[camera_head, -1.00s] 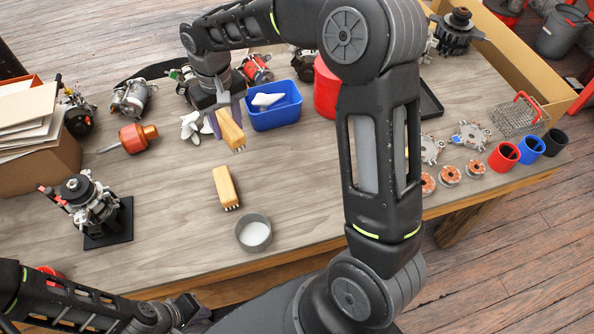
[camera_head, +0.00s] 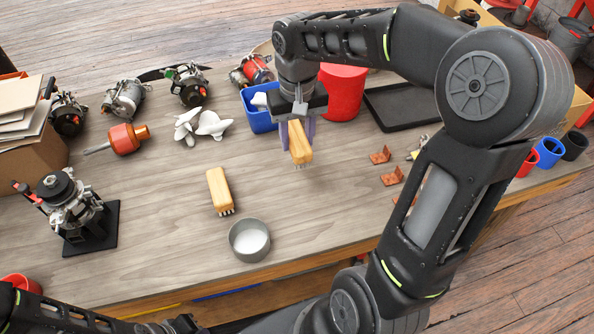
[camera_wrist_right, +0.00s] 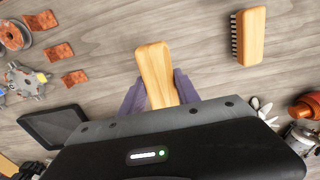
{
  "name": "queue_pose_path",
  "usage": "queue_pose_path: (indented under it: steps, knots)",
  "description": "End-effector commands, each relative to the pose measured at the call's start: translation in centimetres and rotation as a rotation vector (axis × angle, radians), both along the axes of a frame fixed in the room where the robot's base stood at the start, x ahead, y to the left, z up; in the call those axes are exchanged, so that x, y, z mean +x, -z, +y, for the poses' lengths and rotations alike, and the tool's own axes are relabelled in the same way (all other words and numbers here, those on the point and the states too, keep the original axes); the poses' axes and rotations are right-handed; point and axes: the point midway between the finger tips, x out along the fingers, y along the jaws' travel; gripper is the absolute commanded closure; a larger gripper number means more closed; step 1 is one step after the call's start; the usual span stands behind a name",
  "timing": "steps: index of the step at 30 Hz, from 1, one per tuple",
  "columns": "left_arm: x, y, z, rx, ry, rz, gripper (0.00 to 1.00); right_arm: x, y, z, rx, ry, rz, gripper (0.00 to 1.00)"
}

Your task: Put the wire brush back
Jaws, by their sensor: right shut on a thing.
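My right gripper (camera_head: 297,143) is shut on a wooden-handled wire brush (camera_head: 300,145), held with its bristles downward over the middle of the table. The held brush also shows between the purple fingers in the right wrist view (camera_wrist_right: 155,72). A second, similar wooden brush (camera_head: 219,190) lies on the table to its left, bristles toward the front; in the right wrist view it is at the upper right (camera_wrist_right: 250,36). My left gripper (camera_head: 178,325) shows only as a dark part at the bottom edge; its fingers cannot be made out.
A round grey metal dish (camera_head: 249,240) stands in front of the second brush. A blue bin (camera_head: 260,121), a red canister (camera_head: 343,92) and a black tray (camera_head: 400,107) are behind. Copper-coloured pieces (camera_head: 380,155) lie to the right. An alternator on a black stand (camera_head: 92,235) is at left.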

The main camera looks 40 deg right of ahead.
Motion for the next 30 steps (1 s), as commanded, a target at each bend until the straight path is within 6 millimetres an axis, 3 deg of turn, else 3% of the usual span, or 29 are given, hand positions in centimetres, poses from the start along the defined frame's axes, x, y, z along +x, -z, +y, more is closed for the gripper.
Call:
queue_pose_path:
  steps: [9,20,30]
  knots:
    - [0.0,-0.2,0.0,0.0,0.0,0.0,1.0,-0.1,5.1,0.0,0.0,0.0,0.004,0.94]
    - [0.0,-0.2,0.0,0.0,0.0,0.0,1.0,0.0,5.6,0.0,-0.001,0.0,0.001,0.94]
    - [0.0,-0.3,0.0,0.0,0.0,0.0,1.0,0.0,9.2,0.0,0.001,0.0,0.002,0.94]
